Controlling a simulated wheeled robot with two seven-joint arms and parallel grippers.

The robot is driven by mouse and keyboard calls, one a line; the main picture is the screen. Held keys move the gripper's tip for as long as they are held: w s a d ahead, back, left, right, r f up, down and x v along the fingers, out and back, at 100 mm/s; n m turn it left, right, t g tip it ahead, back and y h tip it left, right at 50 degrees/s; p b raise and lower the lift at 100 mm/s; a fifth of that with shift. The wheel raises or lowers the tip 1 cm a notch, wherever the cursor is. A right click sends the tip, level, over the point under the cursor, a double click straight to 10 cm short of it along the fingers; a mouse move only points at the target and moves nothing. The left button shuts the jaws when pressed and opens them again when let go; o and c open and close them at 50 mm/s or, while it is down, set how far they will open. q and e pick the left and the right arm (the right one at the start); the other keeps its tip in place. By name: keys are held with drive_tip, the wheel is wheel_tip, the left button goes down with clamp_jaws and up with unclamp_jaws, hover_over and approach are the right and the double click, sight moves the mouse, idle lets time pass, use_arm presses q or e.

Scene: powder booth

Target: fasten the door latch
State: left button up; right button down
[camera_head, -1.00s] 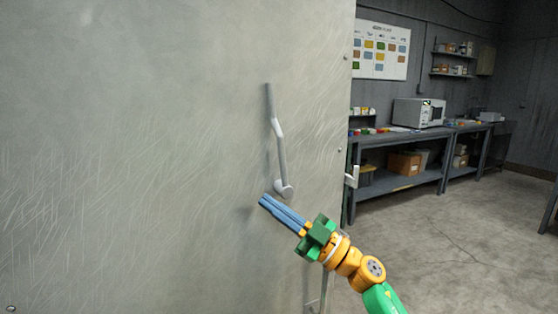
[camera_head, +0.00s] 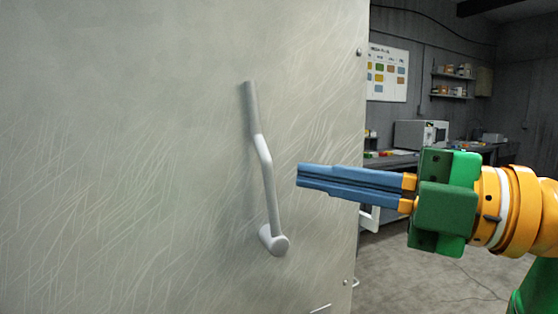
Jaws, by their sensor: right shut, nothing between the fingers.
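The door latch is a grey bent lever (camera_head: 264,165) on the pale metal door (camera_head: 130,160). It points up from a round pivot (camera_head: 274,241) at its lower end, leaning slightly left. My right gripper (camera_head: 299,176) has long blue fingers, shut and empty. Its tips are just right of the lever's middle, with a gap between them in the picture. A white catch (camera_head: 370,219) shows at the door's right edge, partly hidden behind the right gripper. My left gripper is not in view.
Beyond the door's right edge, a workbench with a white microwave (camera_head: 421,134) stands against the back wall. A chart (camera_head: 387,73) and shelves (camera_head: 452,85) hang above. Concrete floor (camera_head: 420,275) lies open at the lower right.

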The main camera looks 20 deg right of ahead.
sight(268, 161)
drive_tip(key=p+x, duration=0.1)
drive_tip(key=x, duration=0.1)
drive_tip(key=p+x, duration=0.1)
drive_tip(key=x, duration=0.2)
drive_tip(key=d+p+x, duration=0.1)
drive_tip(key=x, duration=0.2)
drive_tip(key=shift+w+r+p, duration=0.2)
drive_tip(key=shift+w+p, duration=0.15)
drive_tip(key=shift+w, duration=0.1)
drive_tip(key=shift+d, duration=0.4)
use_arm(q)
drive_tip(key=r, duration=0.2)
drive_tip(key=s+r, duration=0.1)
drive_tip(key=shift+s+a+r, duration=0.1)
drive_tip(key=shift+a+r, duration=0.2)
use_arm(e)
drive_tip(key=shift+w+f, duration=0.1)
drive_tip(key=shift+a, duration=0.1)
